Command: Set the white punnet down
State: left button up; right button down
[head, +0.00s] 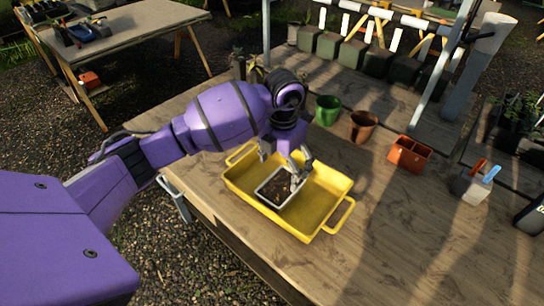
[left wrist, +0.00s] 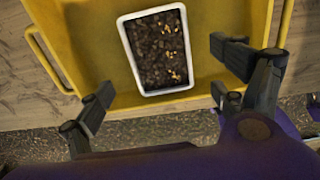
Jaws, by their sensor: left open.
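The white punnet (head: 267,201), filled with dark soil, sits inside the yellow tray (head: 322,200) on the wooden bench. In the left wrist view the punnet (left wrist: 168,92) shows whole, with a few orange-yellow flecks on its soil, and the yellow tray (left wrist: 205,75) lies around it. My left gripper (head: 282,165) is over the tray, close to the punnet. My right gripper is in neither view.
A green pot (head: 328,109), a brown pot (head: 363,126) and an orange divided container (head: 409,154) stand behind and right of the tray. A grey holder (head: 471,186) with orange and blue items is farther right. The front right of the bench is clear.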

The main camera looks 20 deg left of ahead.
pick_arm(q)
notch_tip(320, 180, up, 4)
jog(key=shift+r, duration=0.15)
dwell(0.3)
